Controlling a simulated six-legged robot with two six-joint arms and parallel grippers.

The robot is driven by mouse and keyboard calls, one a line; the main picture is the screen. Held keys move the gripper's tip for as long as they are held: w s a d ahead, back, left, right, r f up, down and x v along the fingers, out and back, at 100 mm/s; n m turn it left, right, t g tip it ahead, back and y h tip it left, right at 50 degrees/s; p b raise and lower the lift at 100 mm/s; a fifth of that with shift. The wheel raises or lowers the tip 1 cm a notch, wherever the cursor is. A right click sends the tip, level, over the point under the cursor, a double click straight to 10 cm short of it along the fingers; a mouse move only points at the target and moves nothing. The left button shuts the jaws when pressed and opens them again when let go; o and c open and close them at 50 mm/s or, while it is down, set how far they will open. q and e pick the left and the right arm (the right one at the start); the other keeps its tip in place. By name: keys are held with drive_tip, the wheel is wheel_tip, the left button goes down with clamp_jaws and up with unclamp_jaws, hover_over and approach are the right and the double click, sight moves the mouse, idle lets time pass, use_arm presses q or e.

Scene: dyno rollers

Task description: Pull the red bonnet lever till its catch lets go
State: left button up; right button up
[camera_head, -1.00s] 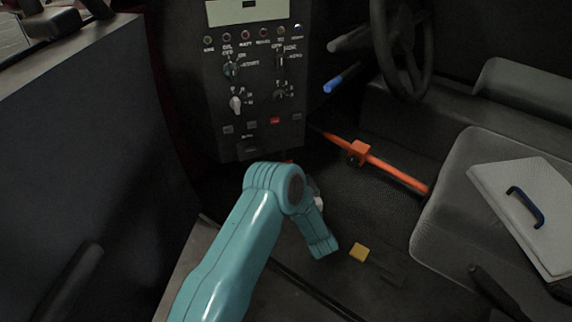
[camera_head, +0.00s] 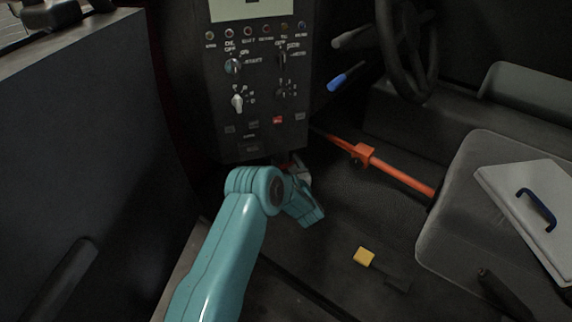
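My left arm comes up from the bottom in teal, and its forward end reaches under the control panel. My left gripper (camera_head: 298,168) is small and dark there, partly hidden by my own wrist. I cannot tell whether it is open or shut. A small patch of red shows beside it, just below the panel's lower edge; it may be the red bonnet lever, but its shape and any contact with the gripper are unclear. The lever's catch cannot be made out. My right gripper is not in view.
The black control panel (camera_head: 262,140) with knobs and lamps stands above the gripper. An orange bar (camera_head: 398,176) runs to the grey seat (camera_head: 452,195). A yellow-topped pedal-like piece (camera_head: 364,257) is on the dark floor. A steering wheel (camera_head: 420,75) is at upper right.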

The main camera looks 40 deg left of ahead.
sight(287, 166)
use_arm(q)
drive_tip(key=c, duration=0.8)
drive_tip(key=shift+d+r+p, duration=0.1)
drive_tip(key=shift+r+p, duration=0.1)
drive_tip(key=shift+p, duration=0.1)
drive_tip(key=shift+c, duration=0.2)
drive_tip(key=shift+s+d+r+g+h+p, duration=0.2)
drive_tip(key=shift+d+g+h+p, duration=0.15)
drive_tip(key=shift+h+p, duration=0.25)
drive_tip(key=shift+s+d+r+g+h+p, duration=0.15)
drive_tip(key=shift+d+r+g+h+p, duration=0.15)
drive_tip(key=shift+h+p, duration=0.25)
drive_tip(key=shift+s+d+f+g+h+p, duration=0.15)
drive_tip(key=shift+d+g+h+p, duration=0.1)
drive_tip(key=shift+g+h+p, duration=0.15)
drive_tip(key=shift+s+d+g+h+p, duration=0.15)
drive_tip(key=shift+d+g+h, duration=0.1)
drive_tip(key=shift+h, duration=0.2)
drive_tip(key=shift+s+d+f+h, duration=0.1)
drive_tip(key=shift+f+h, duration=0.1)
drive_tip(key=shift+h, duration=0.1)
drive_tip(key=o, duration=1.4)
drive_tip(key=shift+o, duration=0.2)
